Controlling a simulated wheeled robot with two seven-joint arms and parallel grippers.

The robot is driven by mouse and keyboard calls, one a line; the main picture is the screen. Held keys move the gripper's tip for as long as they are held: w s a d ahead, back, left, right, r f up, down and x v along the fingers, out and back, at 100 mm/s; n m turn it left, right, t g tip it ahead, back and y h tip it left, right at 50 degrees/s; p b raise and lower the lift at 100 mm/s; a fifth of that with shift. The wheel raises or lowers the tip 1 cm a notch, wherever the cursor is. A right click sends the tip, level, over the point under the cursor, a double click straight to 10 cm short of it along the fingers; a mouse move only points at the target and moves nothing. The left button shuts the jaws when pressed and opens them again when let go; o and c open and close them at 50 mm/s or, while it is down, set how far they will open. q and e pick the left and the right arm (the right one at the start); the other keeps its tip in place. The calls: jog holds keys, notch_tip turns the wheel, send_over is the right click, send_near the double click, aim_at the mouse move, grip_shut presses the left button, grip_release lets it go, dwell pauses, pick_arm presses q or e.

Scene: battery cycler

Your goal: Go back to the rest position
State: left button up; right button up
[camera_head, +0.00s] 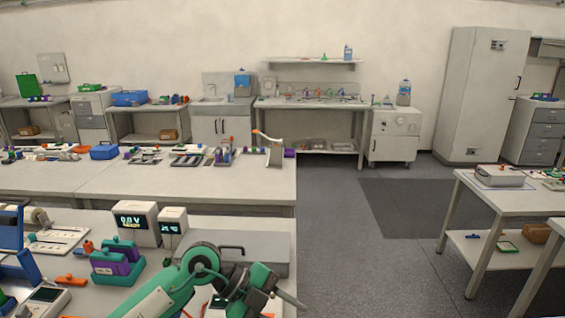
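One green and grey arm of mine enters at the bottom, left of centre, bends at a round joint and reaches right. I take it for my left arm. Its dark end, my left gripper (288,298), is near the bench's right front corner. It appears clear of other objects, but I cannot make out whether its fingers are open. My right gripper is out of view. A white instrument (137,222) with a lit display stands on the near bench, beside a smaller display unit (172,227). A purple and green block (117,263) sits in front of them.
A flat grey case (232,238) lies right behind my arm. A blue stand (12,228) and a tray (52,240) are at the left. A long white bench (200,185) lies behind. Open floor (350,260) lies between it and the right-hand table (510,192).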

pick_arm(q)
jog(key=s+d+r+h, duration=0.2)
jog(key=d+r+h, duration=0.1)
jog(key=r+h, duration=0.2)
jog(key=w+a+r+n+t+h, duration=0.35)
jog(key=a+r+n+t, duration=0.3)
jog(key=n+t, duration=0.75)
jog(key=a+f+n+t+y, duration=0.5)
jog(key=a+f+n+y, duration=1)
jog(key=y, duration=0.4)
jog(key=s+a+f+m+g, duration=0.1)
jog(key=s+a+f+g, duration=0.2)
jog(key=s+f+g, duration=0.7)
jog(key=s+a+f+m+g, duration=0.15)
jog(key=s+f+g, duration=0.25)
jog(key=s+f, duration=0.75)
notch_tip(320, 180, down, 29)
jog(key=s, duration=0.3)
jog(key=s+a+f+g, duration=0.1)
jog(key=s+a+f, duration=0.1)
jog(key=s+f, duration=0.7)
jog(key=s+a+f+g, duration=0.1)
jog(key=s+f, duration=0.8)
jog(key=f, duration=0.1)
jog(key=shift+s+a, duration=0.3)
jog(key=shift+a, duration=0.1)
